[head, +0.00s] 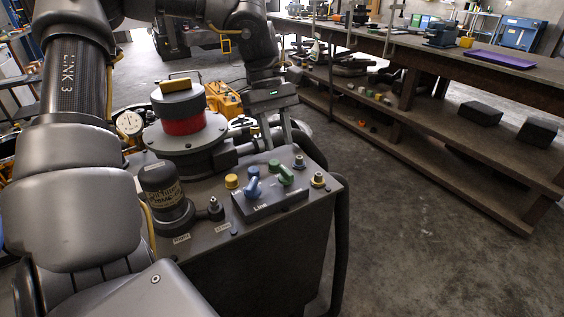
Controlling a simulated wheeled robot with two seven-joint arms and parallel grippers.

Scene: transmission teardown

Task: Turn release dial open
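A round grey cap with a red band (184,112) and a yellow bar handle (175,85) stands on a flanged base on top of the dark grey machine (270,250). It looks like the release dial, but I cannot read a label that confirms it. The yellow bar lies roughly left to right. My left gripper (277,146) hangs pointing down, to the right of the dial and apart from it. Its two fingers are spread, with nothing seen between them. The fingertips are near the machine's back edge. My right gripper is not in view.
A block with blue (254,187) and green (282,172) levers sits at the machine's front right. A dark canister (163,190) and a white gauge (130,123) stand nearby. A long workbench (440,60) with lower shelves runs along the right. The floor between is clear.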

